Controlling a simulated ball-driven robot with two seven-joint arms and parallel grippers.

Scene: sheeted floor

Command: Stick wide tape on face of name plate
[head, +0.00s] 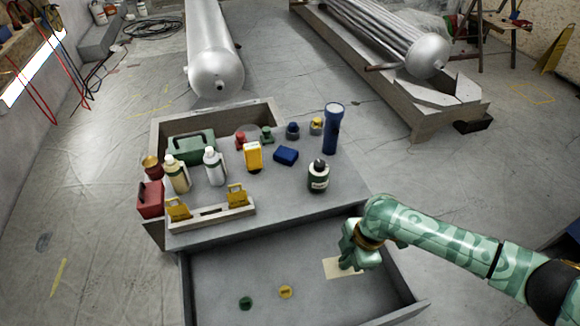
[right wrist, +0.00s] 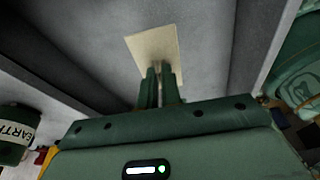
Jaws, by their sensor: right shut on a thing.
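A flat beige rectangular piece (head: 335,269) shows over the floor of the open grey drawer (head: 225,275), near its right side. I cannot tell whether it is the wide tape or the name plate. My right gripper (head: 350,264) reaches down into the drawer and is shut on this piece at its edge. In the right wrist view the two fingertips (right wrist: 160,88) are close together over the near end of the beige piece (right wrist: 154,48). Whether it touches the drawer floor is unclear. My left gripper is not in view.
A green disc (head: 246,303) and a yellow disc (head: 285,291) lie in the drawer. The grey bench top (head: 285,205) behind holds bottles, a blue flashlight (head: 333,130), a dark bottle (head: 318,177) and a tray with yellow clips (head: 210,217). The drawer's right wall (head: 398,280) is close to my arm.

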